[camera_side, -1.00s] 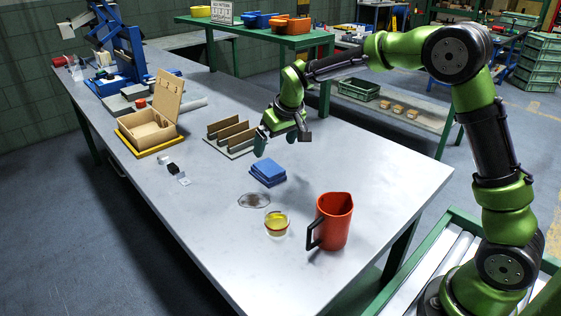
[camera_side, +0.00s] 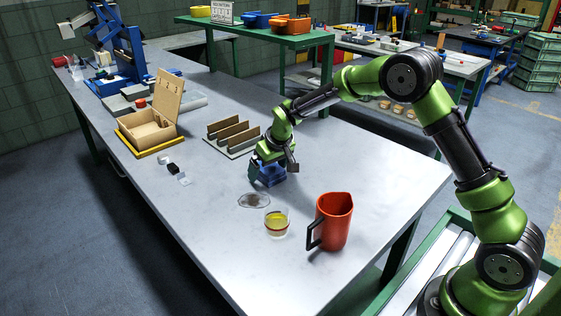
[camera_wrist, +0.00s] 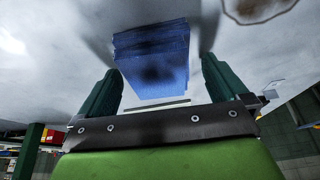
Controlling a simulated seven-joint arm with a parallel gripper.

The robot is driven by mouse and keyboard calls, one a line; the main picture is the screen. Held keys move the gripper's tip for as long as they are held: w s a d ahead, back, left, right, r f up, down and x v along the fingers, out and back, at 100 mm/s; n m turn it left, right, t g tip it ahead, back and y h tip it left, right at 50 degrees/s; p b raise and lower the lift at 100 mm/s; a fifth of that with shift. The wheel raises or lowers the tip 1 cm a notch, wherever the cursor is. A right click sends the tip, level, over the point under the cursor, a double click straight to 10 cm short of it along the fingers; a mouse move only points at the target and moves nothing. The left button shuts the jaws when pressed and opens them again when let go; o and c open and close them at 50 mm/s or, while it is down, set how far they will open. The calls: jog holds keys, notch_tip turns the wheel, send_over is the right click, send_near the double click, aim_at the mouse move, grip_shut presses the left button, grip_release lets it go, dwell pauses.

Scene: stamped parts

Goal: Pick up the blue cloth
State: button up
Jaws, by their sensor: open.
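The blue cloth (camera_side: 270,177) is a folded stack lying on the grey table. In the wrist view the cloth (camera_wrist: 152,58) lies ahead of and between my two green fingers. My gripper (camera_side: 264,172) is open and down at the cloth, pointing at the table and hiding part of it in the side view. In the wrist view one finger of my gripper (camera_wrist: 160,82) is on each side of the cloth, with a gap showing on both sides. I cannot tell whether the fingertips touch the table.
A brown stain (camera_side: 254,200) lies just in front of the cloth. A glass of yellow liquid (camera_side: 277,223) and a red jug (camera_side: 333,222) stand nearer the camera. A slotted rack (camera_side: 232,138) is behind the cloth. An open wooden box (camera_side: 152,125) is to the left.

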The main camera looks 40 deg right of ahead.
aim_at(271, 169)
jog(key=shift+f, duration=0.15)
jog(key=shift+c, duration=0.6)
jog(key=c, duration=0.9)
jog(key=shift+r, duration=0.6)
jog(key=v, duration=0.3)
jog(key=shift+w, duration=0.2)
jog(key=s, duration=0.5)
jog(key=s+r, duration=0.1)
jog(key=s, duration=0.9)
jog(key=shift+s+r, duration=0.1)
jog(key=shift+r, duration=0.1)
